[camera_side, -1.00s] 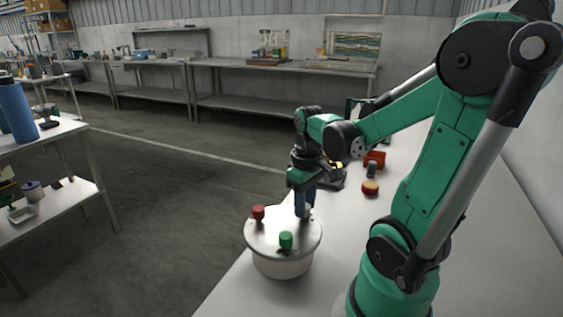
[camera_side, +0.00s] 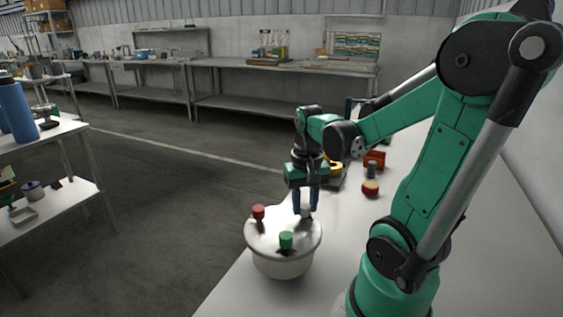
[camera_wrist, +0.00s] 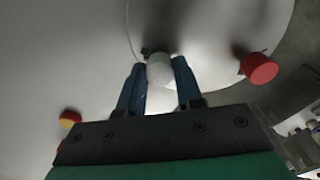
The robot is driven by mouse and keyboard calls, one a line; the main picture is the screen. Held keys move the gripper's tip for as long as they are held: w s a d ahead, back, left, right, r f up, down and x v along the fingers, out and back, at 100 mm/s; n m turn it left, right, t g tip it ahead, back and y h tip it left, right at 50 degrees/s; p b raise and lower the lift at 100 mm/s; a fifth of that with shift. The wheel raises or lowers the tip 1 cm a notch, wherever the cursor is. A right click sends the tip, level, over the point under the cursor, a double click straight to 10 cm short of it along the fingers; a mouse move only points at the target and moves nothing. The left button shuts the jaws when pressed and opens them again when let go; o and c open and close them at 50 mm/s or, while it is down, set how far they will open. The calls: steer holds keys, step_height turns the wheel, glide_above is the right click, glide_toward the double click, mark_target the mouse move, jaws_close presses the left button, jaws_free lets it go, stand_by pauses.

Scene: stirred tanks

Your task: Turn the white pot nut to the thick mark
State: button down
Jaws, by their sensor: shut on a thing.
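The white nut (camera_side: 305,211) stands on the lid of the round white pot (camera_side: 281,264), at the lid's far right. It also shows in the wrist view (camera_wrist: 160,70). My gripper (camera_side: 305,208) points down over it, with one blue finger on each side, shut on the nut. In the wrist view the fingers (camera_wrist: 160,82) flank the nut. A red nut (camera_side: 258,212) and a green nut (camera_side: 286,240) stand on the same lid. A small dark mark (camera_wrist: 146,50) shows beside the white nut; I cannot tell whether it is the thick mark.
The pot stands near the left edge of the white bench (camera_side: 480,260). A red and yellow knob (camera_side: 370,188), a red block (camera_side: 375,159) and a yellow and black item (camera_side: 333,170) lie farther back. The bench right of the pot is clear up to my base.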

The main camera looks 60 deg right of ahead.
mark_target(305, 205)
steer(key=shift+m, duration=2.3)
steer(key=c, duration=0.6)
jaws_free()
steer(key=shift+r, duration=2.8)
